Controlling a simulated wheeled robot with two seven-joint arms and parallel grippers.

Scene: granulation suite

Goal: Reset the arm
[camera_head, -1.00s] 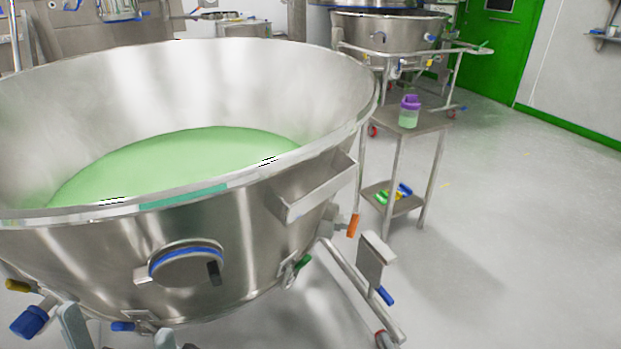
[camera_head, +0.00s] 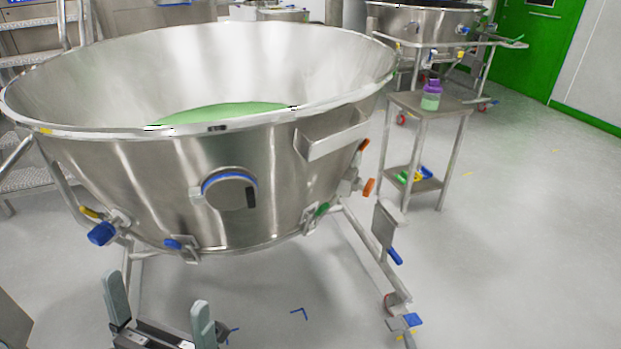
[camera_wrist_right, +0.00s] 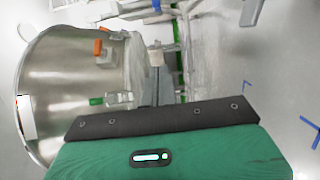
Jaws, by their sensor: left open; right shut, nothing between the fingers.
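My left gripper (camera_head: 157,293) is at the bottom left of the head view, in front of and below the big steel bowl. Its two grey-green fingers stand wide apart, with nothing between them. My right gripper (camera_wrist_right: 156,58) shows in the right wrist view beyond its teal housing. Its grey fingers are together and hold nothing. The right gripper is not in the head view.
The wheeled steel bowl (camera_head: 130,170) holds green material and fills the left. A small steel stand (camera_head: 455,108) carries a purple-lidded jar (camera_head: 431,97). A second bowl (camera_head: 425,25) is behind. The floor to the right is clear.

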